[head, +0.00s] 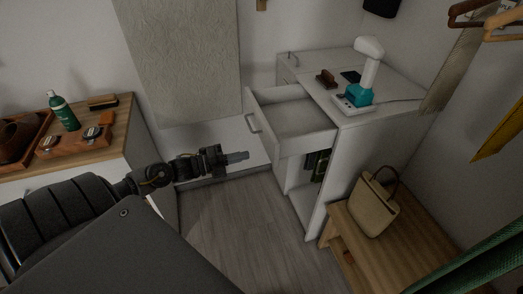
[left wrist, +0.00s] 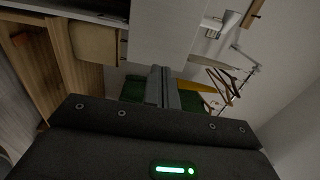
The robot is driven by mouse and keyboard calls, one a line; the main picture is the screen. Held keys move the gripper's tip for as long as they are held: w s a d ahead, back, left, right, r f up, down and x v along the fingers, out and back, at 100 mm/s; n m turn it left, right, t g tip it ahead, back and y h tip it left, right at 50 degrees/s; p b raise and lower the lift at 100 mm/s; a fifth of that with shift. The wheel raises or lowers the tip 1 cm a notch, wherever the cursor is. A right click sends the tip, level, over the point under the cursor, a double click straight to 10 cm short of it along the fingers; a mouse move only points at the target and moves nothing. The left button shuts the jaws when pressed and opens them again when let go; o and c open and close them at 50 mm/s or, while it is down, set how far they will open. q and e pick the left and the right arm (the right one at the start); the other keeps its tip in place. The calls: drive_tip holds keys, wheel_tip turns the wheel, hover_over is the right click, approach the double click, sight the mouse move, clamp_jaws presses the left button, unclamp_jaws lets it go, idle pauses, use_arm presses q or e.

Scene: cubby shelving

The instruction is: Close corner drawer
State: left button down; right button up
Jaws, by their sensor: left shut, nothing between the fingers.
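The corner drawer (head: 300,145) is white and stands pulled out of the white corner cabinet (head: 365,165) in the head view. Its inside looks empty, and a metal handle (head: 253,123) is on its front. My left gripper (head: 240,156) is shut and empty, to the left of the drawer front and a little lower in the picture, apart from the handle. My right gripper is not in view.
A teal and white device (head: 359,95) stands on the cabinet top. A wooden bench (head: 350,235) with a tan bag (head: 373,207) is at the right. A wood-topped counter (head: 120,122) with a green bottle (head: 64,112) is at the left. Wooden floor (head: 240,225) lies clear between.

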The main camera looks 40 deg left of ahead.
sight(271, 150)
use_arm(q)
drive_tip(key=p+x, duration=0.1)
drive_tip(key=x, duration=0.5)
drive_tip(key=shift+r, duration=0.1)
drive_tip(key=shift+w+d, duration=0.45)
drive_tip(key=shift+w, duration=0.15)
